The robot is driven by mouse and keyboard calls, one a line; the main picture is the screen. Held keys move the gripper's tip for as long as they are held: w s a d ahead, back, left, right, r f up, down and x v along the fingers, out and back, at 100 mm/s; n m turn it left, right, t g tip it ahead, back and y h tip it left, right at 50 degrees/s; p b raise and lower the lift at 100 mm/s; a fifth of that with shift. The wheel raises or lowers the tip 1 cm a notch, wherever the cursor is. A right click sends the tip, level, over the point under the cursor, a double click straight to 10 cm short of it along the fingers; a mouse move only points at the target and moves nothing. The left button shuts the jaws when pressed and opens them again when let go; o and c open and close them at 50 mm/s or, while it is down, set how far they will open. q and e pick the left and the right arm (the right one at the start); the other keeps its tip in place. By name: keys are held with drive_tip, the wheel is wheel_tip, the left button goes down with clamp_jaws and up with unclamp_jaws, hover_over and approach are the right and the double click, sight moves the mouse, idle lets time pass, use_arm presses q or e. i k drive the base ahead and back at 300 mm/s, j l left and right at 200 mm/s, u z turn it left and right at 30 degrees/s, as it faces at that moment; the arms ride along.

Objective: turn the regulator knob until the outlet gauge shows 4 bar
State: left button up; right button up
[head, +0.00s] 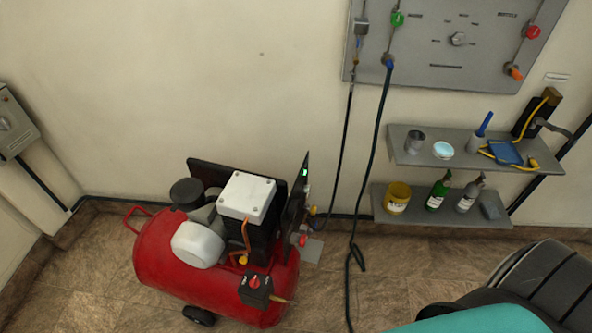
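A red air compressor (160,262) stands on the floor left of the middle. A dark upright panel (293,208) on its right side is seen nearly edge-on. A small green-lit spot (305,172) shows near the panel's top, too small to read. A small red knob-like part (303,240) and a yellow-brown fitting (312,211) stick out at the panel's right. I cannot tell for sure which part is the regulator knob, and no gauge face or needle is readable. Neither of my grippers is in view.
A grey wall panel (430,75) has green, red and orange fittings. Dark hoses (370,165) hang from it to the floor. Two shelves (545,160) at right hold cans, bottles and a blue tool. Part of my own body seems to fill the lower right corner. Floor right of the compressor is mostly clear.

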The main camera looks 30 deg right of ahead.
sight(302, 239)
drive_tip(key=z, duration=0.8)
